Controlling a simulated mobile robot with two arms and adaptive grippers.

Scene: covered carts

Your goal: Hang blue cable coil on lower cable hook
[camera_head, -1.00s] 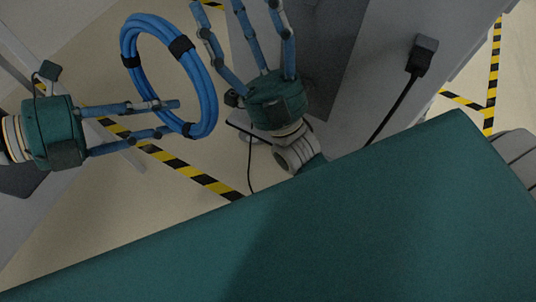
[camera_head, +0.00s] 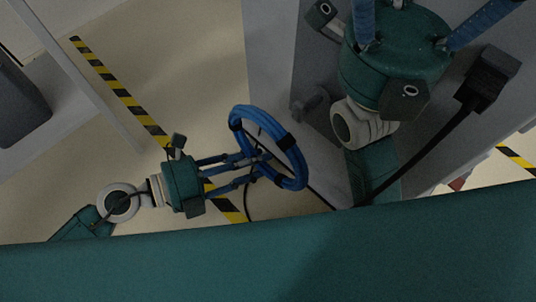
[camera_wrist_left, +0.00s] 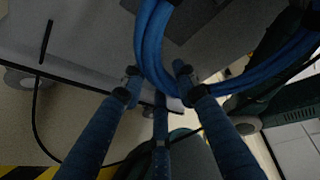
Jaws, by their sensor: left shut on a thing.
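The blue cable coil (camera_head: 297,160) is a loop with black bands, held tilted on edge over the floor near the middle of the head view. My left gripper (camera_head: 258,167) reaches in from the left and is shut on the coil's near side. In the left wrist view the coil (camera_wrist_left: 150,45) passes between the fingertips of my left gripper (camera_wrist_left: 155,82). My right gripper (camera_head: 415,25) is at the upper right, apart from the coil. Its fingers spread apart, with the tips out of frame. I cannot make out the lower cable hook for certain.
A grey cart panel (camera_head: 272,60) stands just behind and right of the coil. A black fitting (camera_head: 490,75) with a dark rod or cable is at the right. Black-and-yellow tape (camera_head: 115,85) marks the floor. Another grey structure stands at the left. Floor left of the coil is clear.

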